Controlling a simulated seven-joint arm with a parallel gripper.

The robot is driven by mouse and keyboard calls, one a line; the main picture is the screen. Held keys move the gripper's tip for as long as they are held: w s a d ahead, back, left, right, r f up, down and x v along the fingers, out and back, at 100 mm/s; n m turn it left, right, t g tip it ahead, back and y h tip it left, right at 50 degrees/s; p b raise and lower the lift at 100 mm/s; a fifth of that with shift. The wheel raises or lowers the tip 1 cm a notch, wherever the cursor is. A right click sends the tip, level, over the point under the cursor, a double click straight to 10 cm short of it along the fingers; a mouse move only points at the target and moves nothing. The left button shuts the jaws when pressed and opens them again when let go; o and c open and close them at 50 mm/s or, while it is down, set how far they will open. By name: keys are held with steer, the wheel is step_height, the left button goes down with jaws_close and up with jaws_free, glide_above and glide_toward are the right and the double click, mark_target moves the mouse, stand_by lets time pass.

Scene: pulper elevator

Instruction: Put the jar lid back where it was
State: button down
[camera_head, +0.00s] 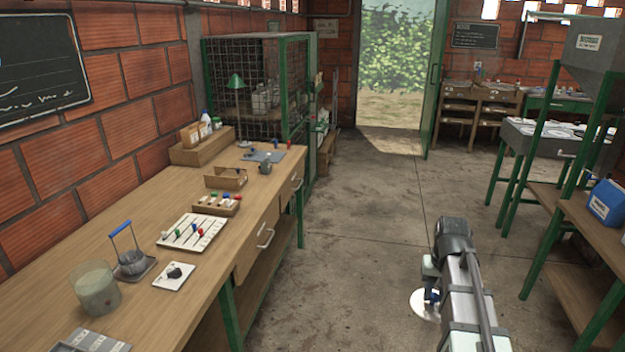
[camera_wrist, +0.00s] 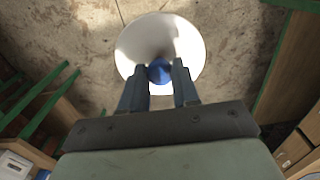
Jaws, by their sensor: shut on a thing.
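The jar lid is a round white disc with a blue knob. In the head view the lid (camera_head: 421,306) hangs over the floor at the lower right, beside my arm. In the wrist view the lid (camera_wrist: 134,47) lies across the fingertips, with the floor behind it. My gripper (camera_wrist: 160,76) is shut on its blue knob. In the head view my gripper (camera_head: 432,284) is partly hidden by my arm. A cloudy greenish jar (camera_head: 97,290) stands upright on the wooden bench (camera_head: 140,315) at the left, far from the lid. No lid shows on it.
A grey tray (camera_head: 90,343) lies in front. Clear floor (camera_head: 350,240) separates the bench from the green-legged shelving (camera_head: 560,230).

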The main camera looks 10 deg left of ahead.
steer(key=s+a+r+n, duration=0.1)
steer(key=s+a+n, duration=0.1)
steer(key=a, duration=1.2)
steer(key=s+a+r+n, duration=0.2)
steer(key=a+n, duration=0.1)
steer(key=a, duration=1)
steer(key=s+a+r+n, duration=0.1)
steer(key=s+a+n, duration=0.1)
steer(key=a, duration=1.2)
steer(key=s+a+r+n, duration=0.25)
steer(key=s+a, duration=0.25)
steer(key=a, duration=0.9)
steer(key=s+a+r+n, duration=0.1)
steer(key=s+a+r, duration=0.4)
steer(key=a, duration=0.8)
steer(key=s+a+r+n, duration=0.25)
steer(key=s+a, duration=0.35)
steer(key=a, duration=0.8)
steer(key=w+a+r+m, duration=0.2)
steer(key=w+a+r, duration=0.15)
steer(key=a, duration=0.65)
step_height(320, 180, down, 9)
steer(key=m, duration=0.2)
steer(key=shift+s, duration=0.15)
steer(key=c, duration=0.8)
jaws_free()
